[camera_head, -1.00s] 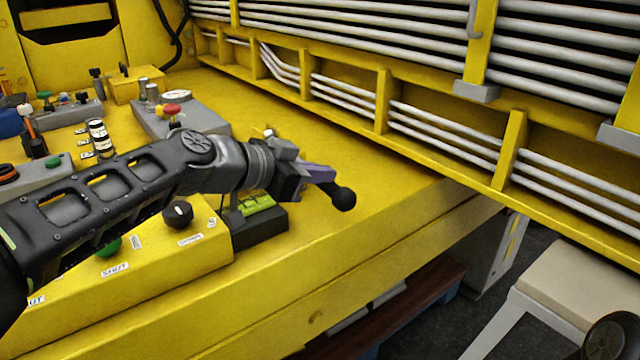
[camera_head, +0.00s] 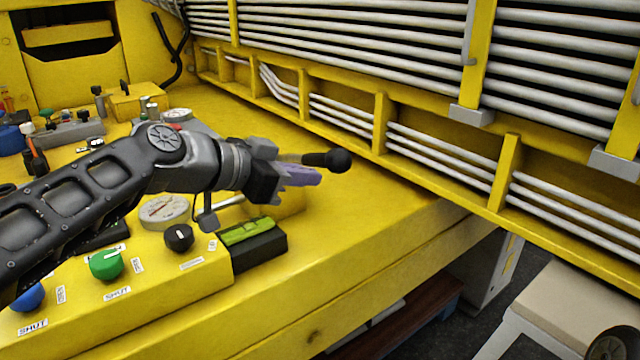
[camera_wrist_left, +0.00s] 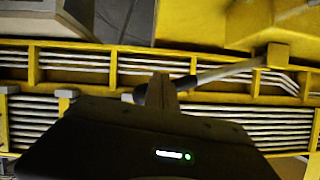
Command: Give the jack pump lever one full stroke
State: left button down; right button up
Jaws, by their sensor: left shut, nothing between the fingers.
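The jack pump lever has a black ball knob (camera_head: 332,160) and a rod running left from it, partly hidden behind my left gripper in the head view. In the left wrist view the pale lever rod (camera_wrist_left: 225,70) slants from a small yellow block (camera_wrist_left: 278,56) to the dark knob. My left gripper (camera_head: 308,176) is shut and empty, its purplish fingers just below the rod near the knob. The fingers look close against the rod, but I cannot tell whether they touch.
A yellow control panel with a green knob (camera_head: 106,264) and a black knob (camera_head: 179,237) lies below my left arm. A black box with a green top (camera_head: 255,241) sits at its end. A yellow frame with grey pipes (camera_head: 440,149) rises behind. The yellow deck right of the gripper is clear.

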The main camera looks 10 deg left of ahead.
pick_arm(q)
jog(key=v, duration=0.5)
jog(key=shift+s+a+r, duration=0.1)
jog(key=shift+a+r, duration=0.1)
jog(key=shift+r, duration=0.1)
